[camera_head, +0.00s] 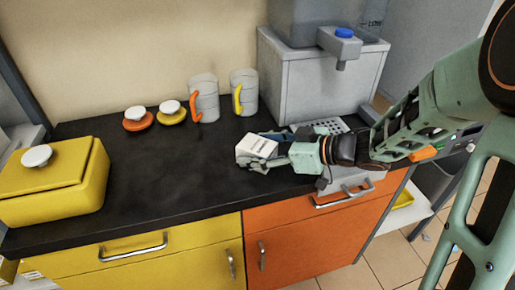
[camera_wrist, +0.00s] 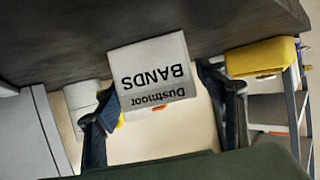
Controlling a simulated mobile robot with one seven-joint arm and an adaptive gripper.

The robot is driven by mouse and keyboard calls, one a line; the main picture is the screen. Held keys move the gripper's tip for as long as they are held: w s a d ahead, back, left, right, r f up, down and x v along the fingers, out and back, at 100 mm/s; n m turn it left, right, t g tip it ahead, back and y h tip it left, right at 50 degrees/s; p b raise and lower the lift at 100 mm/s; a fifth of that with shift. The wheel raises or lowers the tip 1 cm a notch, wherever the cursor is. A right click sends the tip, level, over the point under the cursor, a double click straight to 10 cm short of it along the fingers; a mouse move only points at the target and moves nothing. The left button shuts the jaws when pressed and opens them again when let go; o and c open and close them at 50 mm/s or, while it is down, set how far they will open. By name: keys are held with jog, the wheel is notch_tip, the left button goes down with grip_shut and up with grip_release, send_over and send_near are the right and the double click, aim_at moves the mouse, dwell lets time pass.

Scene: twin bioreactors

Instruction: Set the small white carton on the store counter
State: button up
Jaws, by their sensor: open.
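The small white carton (camera_head: 257,146), lettered "Dustmoor BANDS", is at the black store counter (camera_head: 165,190), left of the metal dispenser. In the wrist view the carton (camera_wrist: 152,75) appears upside down, its far edge meeting the dark counter surface (camera_wrist: 110,30), so it seems to rest there. My gripper (camera_head: 262,162) reaches in from the right, low over the counter. In the wrist view my gripper (camera_wrist: 165,95) is open, with one finger on each side of the carton and a visible gap at the right finger. Contact at the left finger is unclear.
A metal dispenser (camera_head: 310,85) stands behind my wrist, with a drip grille at its foot. Two mugs (camera_head: 205,98) and two small lidded pots (camera_head: 138,118) stand along the wall. A yellow box (camera_head: 75,195) is at the left. The counter between box and carton is clear.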

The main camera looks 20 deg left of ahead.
jog(key=shift+r, duration=0.25)
jog(key=p+v, duration=0.3)
jog(key=v, duration=0.9)
jog(key=shift+f, duration=0.15)
